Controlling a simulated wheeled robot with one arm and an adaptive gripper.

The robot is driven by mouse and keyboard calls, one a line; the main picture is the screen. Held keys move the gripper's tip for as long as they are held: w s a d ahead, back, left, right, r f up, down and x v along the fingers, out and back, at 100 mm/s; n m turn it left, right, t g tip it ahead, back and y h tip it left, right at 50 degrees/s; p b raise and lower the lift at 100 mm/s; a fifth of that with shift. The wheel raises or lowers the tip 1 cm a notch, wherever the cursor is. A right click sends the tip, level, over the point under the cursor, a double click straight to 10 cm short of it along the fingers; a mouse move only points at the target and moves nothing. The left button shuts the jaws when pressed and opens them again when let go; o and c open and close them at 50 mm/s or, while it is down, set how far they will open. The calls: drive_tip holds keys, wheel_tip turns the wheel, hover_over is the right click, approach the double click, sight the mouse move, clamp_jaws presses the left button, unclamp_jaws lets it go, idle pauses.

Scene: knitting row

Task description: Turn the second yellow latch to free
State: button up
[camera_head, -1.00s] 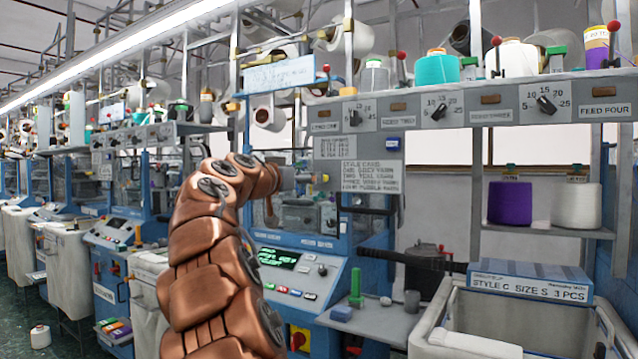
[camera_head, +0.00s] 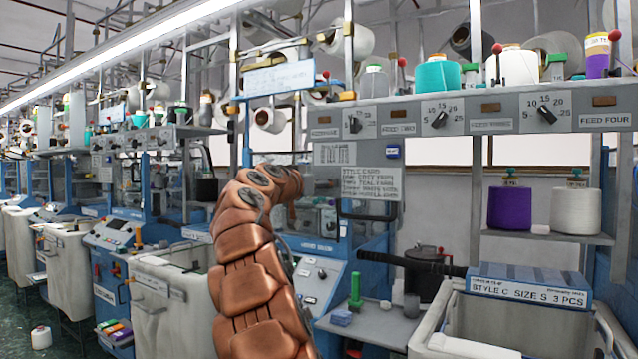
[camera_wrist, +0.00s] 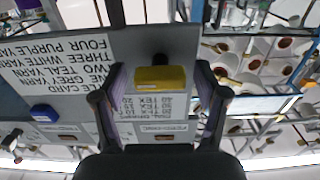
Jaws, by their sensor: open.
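In the wrist view a yellow latch (camera_wrist: 160,78) sits on a grey panel with printed yarn text, near the panel's edge. My gripper (camera_wrist: 160,100) is open, with one dark finger on each side of the latch. In the head view my copper arm reaches to the grey machine panel left of the style card (camera_head: 370,184); my gripper is hidden there. I cannot tell from these frames which latch in order this is.
A grey feed panel (camera_head: 470,126) with black dials runs above, carrying yarn cones. A blue button (camera_wrist: 45,112) sits on the panel beside the gripper. A bin with a blue box (camera_head: 530,285) stands at lower right. A small shelf holds a purple cone (camera_head: 510,208).

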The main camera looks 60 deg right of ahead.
drive_tip(key=c, duration=1.2)
drive_tip(key=shift+o, duration=0.2)
